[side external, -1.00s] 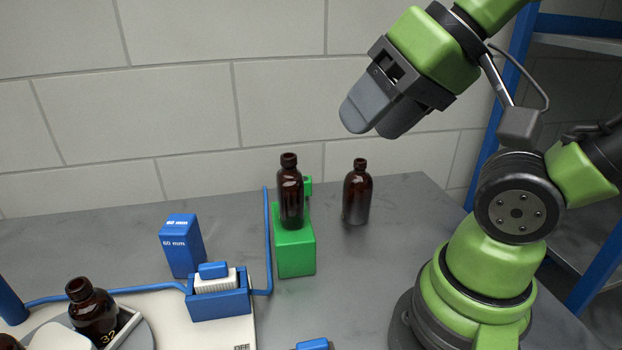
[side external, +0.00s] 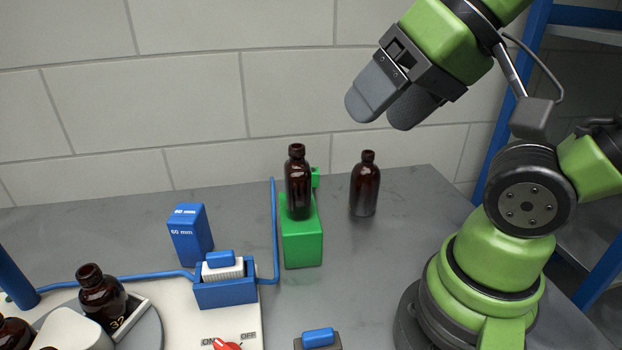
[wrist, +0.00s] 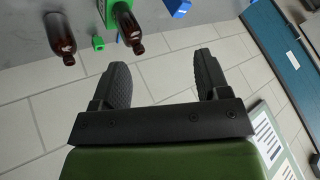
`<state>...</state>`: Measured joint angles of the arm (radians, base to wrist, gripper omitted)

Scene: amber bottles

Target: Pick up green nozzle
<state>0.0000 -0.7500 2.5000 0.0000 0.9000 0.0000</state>
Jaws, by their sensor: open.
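A small green piece (side external: 316,177), which looks like the green nozzle, shows partly behind an amber bottle (side external: 298,188) in the side view. That bottle stands on a green block (side external: 302,242). In the wrist view the small green piece (wrist: 98,42) appears between two bottles, at the upper left. My gripper (side external: 383,115) is open and empty, high above the table and to the right of the piece. In the wrist view my gripper (wrist: 162,63) has its two fingers well apart with nothing between them.
Another amber bottle (side external: 365,186) stands to the right of the green piece. A blue 60 mm block (side external: 190,236), a blue cable (side external: 274,225) and a blue holder with a white brush-like piece (side external: 222,270) are to the left.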

